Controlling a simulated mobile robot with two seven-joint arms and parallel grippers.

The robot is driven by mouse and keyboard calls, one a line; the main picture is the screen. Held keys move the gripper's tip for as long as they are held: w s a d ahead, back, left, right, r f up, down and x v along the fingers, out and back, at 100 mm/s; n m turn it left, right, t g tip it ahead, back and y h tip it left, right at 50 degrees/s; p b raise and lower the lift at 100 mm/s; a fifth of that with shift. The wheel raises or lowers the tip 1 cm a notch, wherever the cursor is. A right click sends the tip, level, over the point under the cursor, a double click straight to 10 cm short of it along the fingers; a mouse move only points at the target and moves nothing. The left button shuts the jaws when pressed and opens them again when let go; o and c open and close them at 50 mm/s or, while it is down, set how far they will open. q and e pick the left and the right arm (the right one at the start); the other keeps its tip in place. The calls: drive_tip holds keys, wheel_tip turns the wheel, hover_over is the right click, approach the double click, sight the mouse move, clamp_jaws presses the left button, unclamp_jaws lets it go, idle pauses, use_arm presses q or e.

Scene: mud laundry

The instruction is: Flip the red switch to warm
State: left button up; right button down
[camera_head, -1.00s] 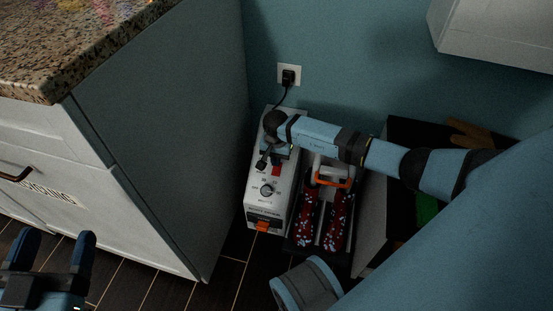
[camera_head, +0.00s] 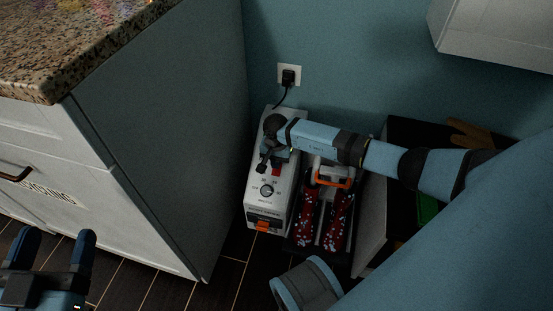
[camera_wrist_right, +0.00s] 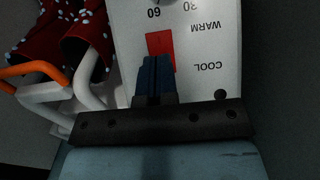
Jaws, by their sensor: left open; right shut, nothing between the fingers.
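The red switch (camera_wrist_right: 160,46) is on the white control panel of a boot dryer (camera_head: 256,205), beside the printed words WARM and COOL in the right wrist view. In the head view the red switch (camera_head: 276,172) shows just below my right gripper. My right gripper (camera_wrist_right: 155,62) is shut and empty, with its blue fingertips over the lower part of the switch. Whether they touch it I cannot tell. The fingers hide part of the switch, so its exact tilt is unclear. My left gripper (camera_head: 56,245) is open and empty at the lower left, far from the dryer.
Red spotted boots (camera_head: 336,220) and a white rack with an orange handle (camera_head: 334,183) stand right of the panel. A white cabinet (camera_head: 130,225) with a granite top is at left. An outlet (camera_head: 289,75) with a plug is on the wall. A dark open box (camera_head: 400,140) is at right.

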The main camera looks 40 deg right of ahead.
sight(276, 172)
drive_tip(key=shift+f, duration=0.4)
drive_tip(key=shift+f, duration=0.6)
idle(0.4)
wheel_tip(276, 172, up, 7)
drive_tip(key=p, duration=0.5)
idle(0.4)
idle(0.4)
